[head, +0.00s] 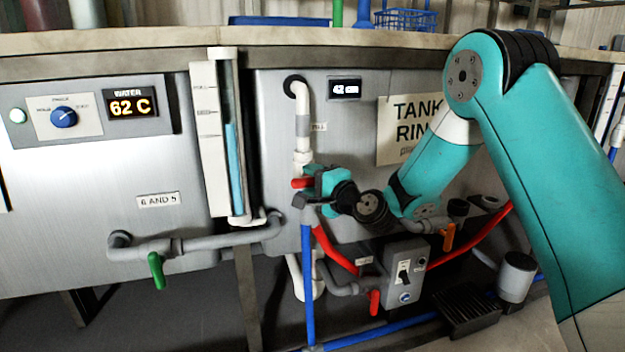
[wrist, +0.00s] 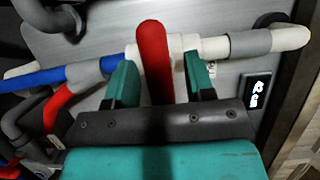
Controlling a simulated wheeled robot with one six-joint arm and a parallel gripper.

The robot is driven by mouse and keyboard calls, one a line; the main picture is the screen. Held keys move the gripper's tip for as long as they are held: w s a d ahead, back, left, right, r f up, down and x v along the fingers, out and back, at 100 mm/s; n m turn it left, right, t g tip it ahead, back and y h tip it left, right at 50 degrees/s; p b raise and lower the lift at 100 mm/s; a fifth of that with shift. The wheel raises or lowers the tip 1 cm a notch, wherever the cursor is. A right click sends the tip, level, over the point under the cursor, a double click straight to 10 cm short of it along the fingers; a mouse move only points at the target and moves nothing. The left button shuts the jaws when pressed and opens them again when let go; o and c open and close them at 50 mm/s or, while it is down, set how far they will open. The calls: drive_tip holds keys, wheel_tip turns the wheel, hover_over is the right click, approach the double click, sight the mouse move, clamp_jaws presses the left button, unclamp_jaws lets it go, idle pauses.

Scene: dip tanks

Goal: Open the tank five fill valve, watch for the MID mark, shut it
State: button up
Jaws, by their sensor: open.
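The red lever of the fill valve (head: 302,183) sits on the white vertical pipe (head: 303,140) beside a small label that seems to read FILL. It appears to lie crosswise to the pipe. In the wrist view the red lever (wrist: 152,50) stands between my two teal fingers, with gaps on both sides. My gripper (wrist: 158,72) is open around it; in the head view my gripper (head: 318,184) partly hides the valve. The sight tube (head: 235,165) holds blue liquid, its top slightly below the middle mark of the white scale (head: 205,120). The scale lettering is too small to read surely.
A display (head: 345,89) reads 42 cm. A green-handled valve (head: 156,270) is at lower left, an orange-handled one (head: 448,237) at right, and another red handle (head: 374,302) below. A switch box (head: 405,275) and red hose stand below my arm.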

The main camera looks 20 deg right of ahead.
drive_tip(key=shift+c, duration=0.2)
clamp_jaws()
drive_tip(key=shift+r+p, duration=0.1)
drive_tip(key=shift+p, duration=0.3)
drive_tip(key=n+p, duration=0.1)
drive_tip(key=p, duration=0.1)
drive_tip(key=n+g+h+p, duration=0.1)
drive_tip(key=n, duration=0.1)
drive_tip(key=shift+r+n+p, duration=0.2)
drive_tip(key=shift+n+p, duration=0.1)
drive_tip(key=shift+p, duration=0.05)
drive_tip(key=n+h+p, duration=0.1)
drive_tip(key=n+p, duration=0.1)
drive_tip(key=n+g+h+p, duration=0.1)
drive_tip(key=n+p, duration=0.1)
drive_tip(key=p, duration=0.1)
drive_tip(key=shift+a+f+g, duration=0.1)
drive_tip(key=shift+g, duration=0.2)
drive_tip(key=n+h+p, duration=0.1)
drive_tip(key=n, duration=0.1)
drive_tip(key=shift+f+n+h+p, duration=0.15)
drive_tip(key=shift+n+h+p, duration=0.15)
drive_tip(key=shift+p, duration=0.05)
drive_tip(key=shift+f+n+g+h+b, duration=0.1)
drive_tip(key=shift+n+g+h+b, duration=0.3)
drive_tip(key=shift+n+h, duration=1)
drive_tip(key=shift+n, duration=0.3)
